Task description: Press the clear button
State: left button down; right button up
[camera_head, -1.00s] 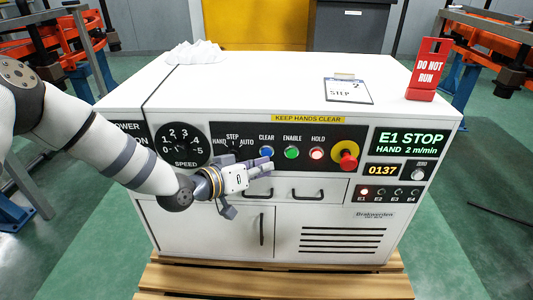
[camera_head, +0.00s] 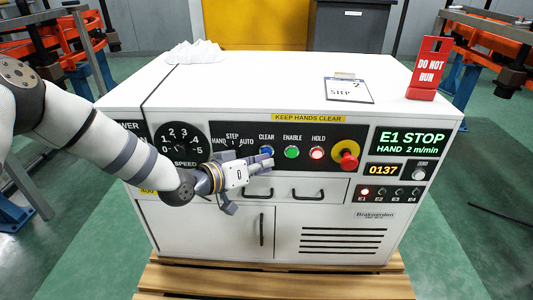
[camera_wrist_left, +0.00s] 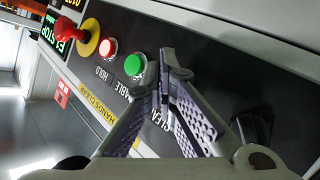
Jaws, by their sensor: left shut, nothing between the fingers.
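The clear button (camera_head: 267,152) is a blue round button under the word CLEAR on the black panel (camera_head: 215,140) of the white cabinet. It sits left of the green enable button (camera_head: 292,152) and the red hold button (camera_head: 317,153). My left gripper (camera_head: 268,161) is shut and empty, its fingertips at the lower edge of the clear button in the head view. I cannot tell whether they touch it. My right gripper is out of view.
A red mushroom stop button (camera_head: 347,155) on a yellow base is right of hold. The screen (camera_head: 409,141) reads E1 STOP, HAND 2 m/min. A lamp above E1 (camera_head: 364,191) glows red. Two drawer handles (camera_head: 306,194) stick out below the panel.

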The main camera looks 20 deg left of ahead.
pick_arm(q)
jog(key=shift+w, duration=0.25)
jog(key=shift+s, duration=0.1)
dwell(0.3)
jog(key=shift+s+d+p, duration=0.15)
jog(key=shift+s+p, duration=0.4)
jog(key=shift+s, duration=0.15)
jog(key=shift+s, duration=0.1)
